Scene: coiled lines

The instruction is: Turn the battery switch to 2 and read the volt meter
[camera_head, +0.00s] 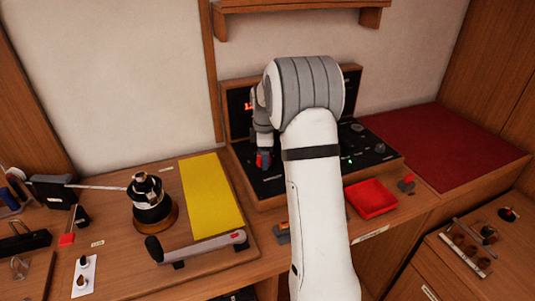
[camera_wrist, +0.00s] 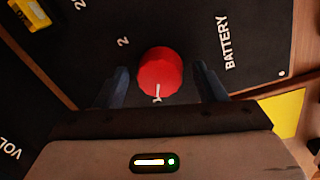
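The battery switch is a round red knob (camera_wrist: 160,72) on a black panel, beside the word BATTERY. A white mark sits at the knob's lower edge in the wrist view, pointing towards my gripper's body. The figure 2 (camera_wrist: 123,41) is to the knob's upper left. My gripper (camera_wrist: 162,84) is open, with one dark finger on each side of the knob; I cannot tell if they touch it. In the head view my gripper (camera_head: 263,165) is low over the panel's left part. A red lit display (camera_head: 249,105) on the upright panel is mostly hidden by my arm.
The wooden panel box (camera_head: 238,185) stands against the wall. A red tray (camera_head: 371,199) lies in front of it. A yellow sheet (camera_head: 210,195), a winch (camera_head: 150,200) and its handle (camera_head: 200,246) are to the left. A red mat (camera_head: 445,145) lies right.

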